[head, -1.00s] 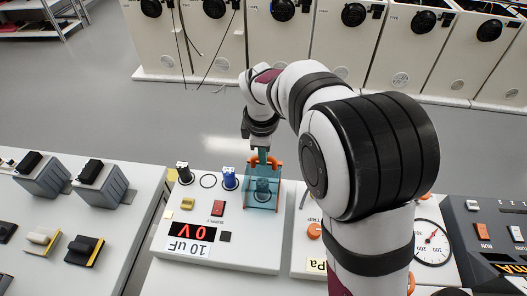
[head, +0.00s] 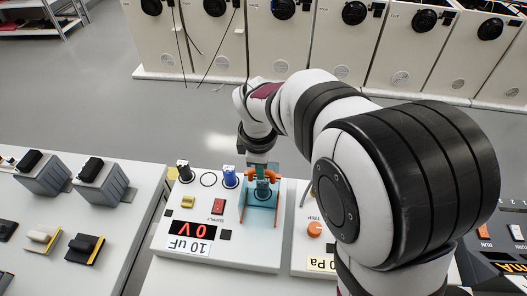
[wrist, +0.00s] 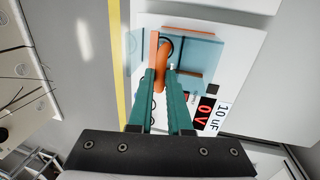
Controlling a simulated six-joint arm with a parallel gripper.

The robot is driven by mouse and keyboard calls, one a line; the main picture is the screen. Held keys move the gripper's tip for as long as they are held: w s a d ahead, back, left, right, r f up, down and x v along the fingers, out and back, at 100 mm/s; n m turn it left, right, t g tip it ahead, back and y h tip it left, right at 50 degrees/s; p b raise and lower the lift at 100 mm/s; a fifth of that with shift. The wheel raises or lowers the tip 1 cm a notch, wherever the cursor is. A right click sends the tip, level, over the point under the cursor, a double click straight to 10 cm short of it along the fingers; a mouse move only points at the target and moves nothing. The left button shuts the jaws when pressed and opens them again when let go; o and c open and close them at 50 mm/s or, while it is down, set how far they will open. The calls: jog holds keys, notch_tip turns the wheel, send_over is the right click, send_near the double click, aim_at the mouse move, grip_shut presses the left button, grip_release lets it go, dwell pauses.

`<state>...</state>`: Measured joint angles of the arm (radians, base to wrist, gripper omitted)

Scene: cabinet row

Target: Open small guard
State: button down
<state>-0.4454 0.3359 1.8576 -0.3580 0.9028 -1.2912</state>
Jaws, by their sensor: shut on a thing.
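The small guard is a clear blue-teal cover (head: 259,214) with orange edges and an orange handle, at the back right of the white panel marked 10 uF. A dark round part (head: 262,189) shows inside it. My gripper (head: 260,171) is at the guard's handle, reaching from the back. In the wrist view, my gripper's teal fingers (wrist: 162,78) are shut on the curved orange handle (wrist: 160,57). The guard's clear teal panels (wrist: 203,50) spread to the right of it. How far the guard has swung is hard to tell.
The panel carries a black post (head: 184,172), a blue post (head: 229,176), a red supply switch (head: 218,206) and a display reading 0V (head: 190,229). A second panel with an orange trip knob (head: 314,229) stands close on the right. Open floor lies behind the bench.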

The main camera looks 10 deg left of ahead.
aim_at(258, 199)
jog(key=s, duration=0.4)
jog(key=shift+s, duration=0.25)
jog(key=c, duration=0.8)
grip_release()
jog(key=shift+c, duration=0.2)
jog(key=s+r, duration=0.3)
jog(key=r, duration=1.2)
jog(key=shift+r, duration=0.25)
jog(key=s+d+f+m+g+y, duration=0.1)
jog(key=s+d+f+m, duration=0.4)
jog(key=s+m, duration=0.4)
jog(key=s+d+f+m+g, duration=0.1)
jog(key=s+d+f+m, duration=0.5)
jog(key=m, duration=0.8)
jog(key=s+d, duration=0.1)
jog(key=s, duration=0.1)
jog(key=shift+s+d+m+y, duration=0.3)
jog(key=shift+s+y, duration=0.05)
jog(key=shift+y, duration=0.05)
